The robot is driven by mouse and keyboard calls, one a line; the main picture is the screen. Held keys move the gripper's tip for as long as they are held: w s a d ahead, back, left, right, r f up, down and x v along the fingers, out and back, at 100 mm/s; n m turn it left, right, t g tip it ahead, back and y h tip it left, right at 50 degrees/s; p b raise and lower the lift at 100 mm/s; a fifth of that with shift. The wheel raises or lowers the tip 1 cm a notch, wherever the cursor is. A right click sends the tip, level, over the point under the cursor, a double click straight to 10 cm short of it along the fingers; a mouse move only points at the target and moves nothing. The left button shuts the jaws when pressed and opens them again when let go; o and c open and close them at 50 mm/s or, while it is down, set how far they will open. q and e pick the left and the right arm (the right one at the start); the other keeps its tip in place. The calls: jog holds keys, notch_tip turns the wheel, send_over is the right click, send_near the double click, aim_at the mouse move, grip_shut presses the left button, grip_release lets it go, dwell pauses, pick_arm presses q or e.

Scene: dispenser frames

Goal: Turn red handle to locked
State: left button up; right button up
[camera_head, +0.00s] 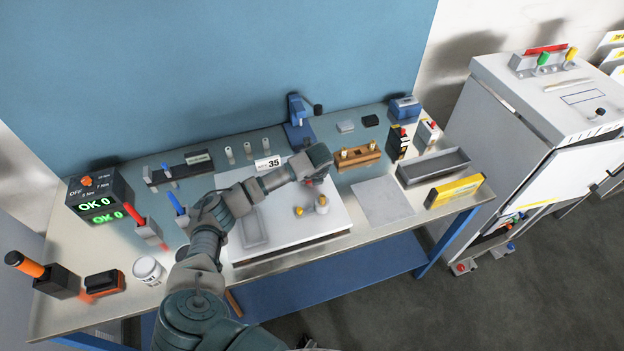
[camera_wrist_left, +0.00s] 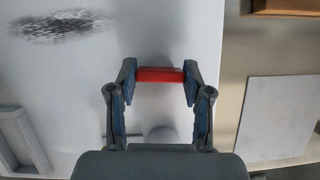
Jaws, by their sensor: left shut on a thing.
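My left gripper (camera_head: 318,181) reaches over the white board on the bench. In the left wrist view my left gripper (camera_wrist_left: 160,75) is shut on a short red bar, the red handle (camera_wrist_left: 160,75), which lies crosswise between the two fingertips. In the head view only a small red bit of it (camera_head: 308,183) shows under the gripper; the rest is hidden. I cannot tell what it is attached to, nor read any locked mark near it. My right gripper is not in view.
The white board (camera_head: 290,235) carries small brass-coloured pieces (camera_head: 299,211) and a grey tray (camera_head: 252,228). A wooden block (camera_head: 357,156) stands to its right, near a grey bin (camera_head: 433,167). A display box (camera_head: 100,194) is at left. A grey sheet (camera_head: 383,200) lies flat and bare.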

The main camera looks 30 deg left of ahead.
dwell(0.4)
pick_arm(q)
jog(key=o, duration=1.2)
jog(key=shift+w, duration=0.1)
jog(key=shift+c, duration=0.2)
jog(key=shift+r, duration=0.2)
jog(key=v, duration=1.1)
jog(key=shift+r, duration=0.2)
jog(key=shift+d, duration=0.1)
